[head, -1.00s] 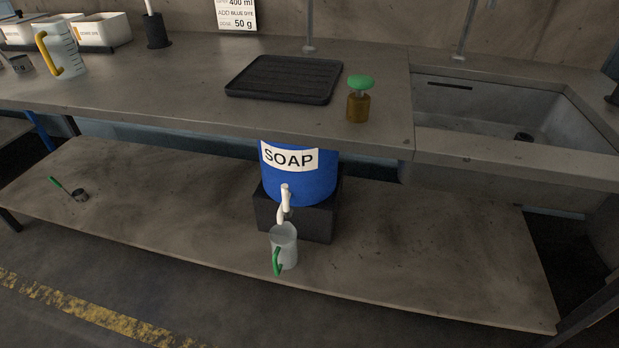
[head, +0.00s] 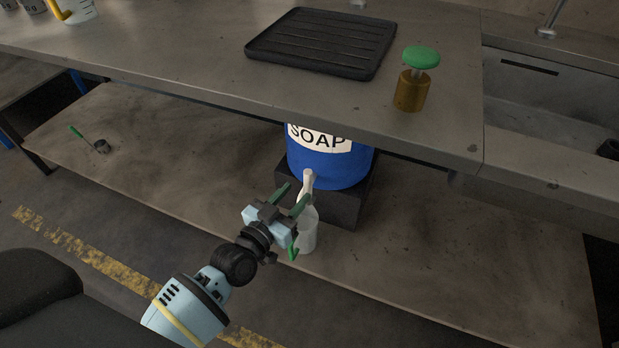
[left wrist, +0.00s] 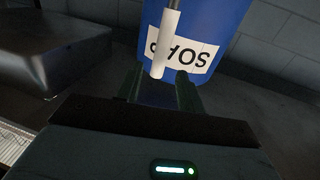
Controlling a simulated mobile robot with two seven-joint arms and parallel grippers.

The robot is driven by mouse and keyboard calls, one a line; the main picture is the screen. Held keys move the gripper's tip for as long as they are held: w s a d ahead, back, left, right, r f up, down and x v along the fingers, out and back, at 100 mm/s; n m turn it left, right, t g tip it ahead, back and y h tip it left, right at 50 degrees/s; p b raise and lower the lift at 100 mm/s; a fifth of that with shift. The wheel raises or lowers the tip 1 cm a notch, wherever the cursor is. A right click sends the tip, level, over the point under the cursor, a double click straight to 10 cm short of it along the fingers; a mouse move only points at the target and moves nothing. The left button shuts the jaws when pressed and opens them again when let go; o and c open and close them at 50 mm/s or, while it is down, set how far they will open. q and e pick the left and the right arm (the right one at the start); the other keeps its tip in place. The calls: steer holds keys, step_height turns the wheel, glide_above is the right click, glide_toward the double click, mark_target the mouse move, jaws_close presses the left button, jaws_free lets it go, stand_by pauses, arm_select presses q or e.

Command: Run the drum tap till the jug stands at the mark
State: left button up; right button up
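The blue soap drum (head: 328,168) rests on a black block on the lower shelf. Its white tap (head: 308,181) points down over the clear jug (head: 308,238), which has a green handle and is partly hidden behind my left gripper. The liquid level and mark cannot be made out. My left gripper (head: 295,193) is open and empty, its green fingers pointing toward the tap. In the left wrist view, the white tap (left wrist: 166,45) shows upside down ahead of the spread fingers (left wrist: 159,88), roughly between them; contact cannot be told. My right gripper is out of view.
The worktop edge (head: 400,152) overhangs the drum. On top are a black ribbed tray (head: 322,42) and a brass pot with a green knob (head: 412,90). A sink (head: 545,95) is at right. A green-handled scoop (head: 100,146) lies on the shelf at left.

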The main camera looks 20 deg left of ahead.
mark_target(305, 183)
arm_select(q)
steer(key=b+x, duration=0.1)
steer(key=x, duration=0.5)
steer(key=shift+w, duration=0.2)
steer(key=shift+c, duration=0.2)
jaws_close()
